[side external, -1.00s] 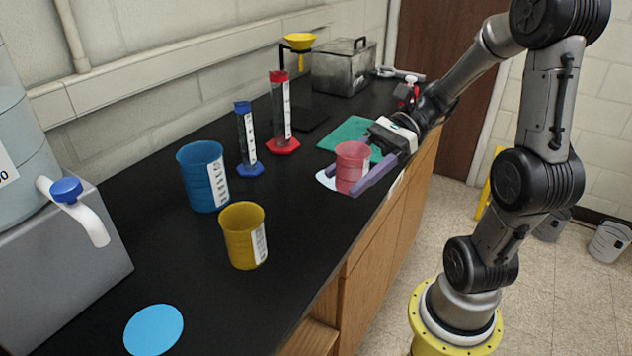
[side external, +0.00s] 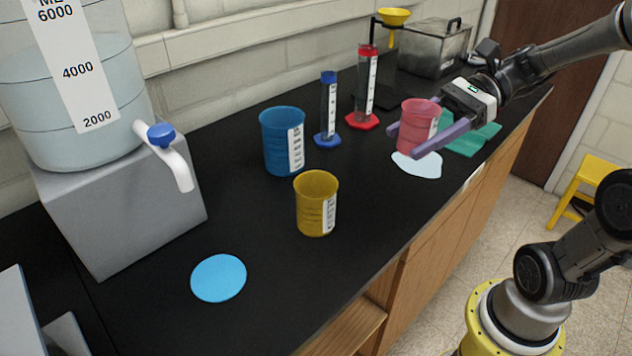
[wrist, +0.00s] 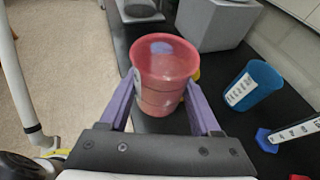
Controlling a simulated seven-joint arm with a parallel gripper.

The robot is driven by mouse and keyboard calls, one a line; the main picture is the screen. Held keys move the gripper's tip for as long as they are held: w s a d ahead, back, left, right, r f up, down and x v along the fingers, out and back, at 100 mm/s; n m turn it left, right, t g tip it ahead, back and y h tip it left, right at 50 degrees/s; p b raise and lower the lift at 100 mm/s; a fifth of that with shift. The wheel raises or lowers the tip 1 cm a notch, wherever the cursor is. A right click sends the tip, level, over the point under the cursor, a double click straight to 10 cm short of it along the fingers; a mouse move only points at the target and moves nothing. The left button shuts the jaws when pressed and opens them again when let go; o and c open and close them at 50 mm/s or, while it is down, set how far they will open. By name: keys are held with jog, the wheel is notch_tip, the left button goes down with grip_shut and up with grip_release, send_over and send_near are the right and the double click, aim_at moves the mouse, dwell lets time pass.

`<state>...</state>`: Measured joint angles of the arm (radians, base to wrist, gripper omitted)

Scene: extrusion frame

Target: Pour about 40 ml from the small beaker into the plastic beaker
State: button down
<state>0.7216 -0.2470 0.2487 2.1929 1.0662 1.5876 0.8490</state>
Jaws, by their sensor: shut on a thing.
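My gripper (side external: 407,141) has its purple fingers shut on either side of a pink-red beaker (side external: 420,120), which I take to be the small beaker. It is roughly upright above a pale patch on the counter. In the wrist view the pink beaker (wrist: 163,75) is seen from above between the fingers; its liquid level is unclear. A yellow beaker (side external: 316,205) and a larger blue beaker (side external: 281,145) stand upright on the counter to the left of my gripper. I cannot tell which is the plastic beaker. The yellow one is mostly hidden in the wrist view.
Blue-based (side external: 327,115) and red-based (side external: 365,90) cylinders stand behind. A blue disc (side external: 218,278) lies on the black counter near the front left. A large water container with a tap (side external: 168,150) stands left. The pale patch (side external: 418,165) and green mat (side external: 475,140) lie right.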

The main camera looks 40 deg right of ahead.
send_over(316, 204)
jog(key=s, duration=0.5)
jog(key=shift+a, duration=1.05)
notch_tip(316, 204, down, 13)
jog(key=shift+s+r, duration=0.1)
jog(key=w+d+r+m+g+y, duration=0.2)
jog(key=w+r+m, duration=0.1)
jog(key=r, duration=0.3)
jog(key=shift+w+r+m, duration=0.15)
jog(key=shift+r+m, duration=0.25)
jog(key=shift+m, duration=0.5)
jog(key=shift+w+d+r+m+g+y, duration=0.2)
jog(key=shift+w+m+g+y, duration=0.1)
jog(key=shift+y, duration=0.1)
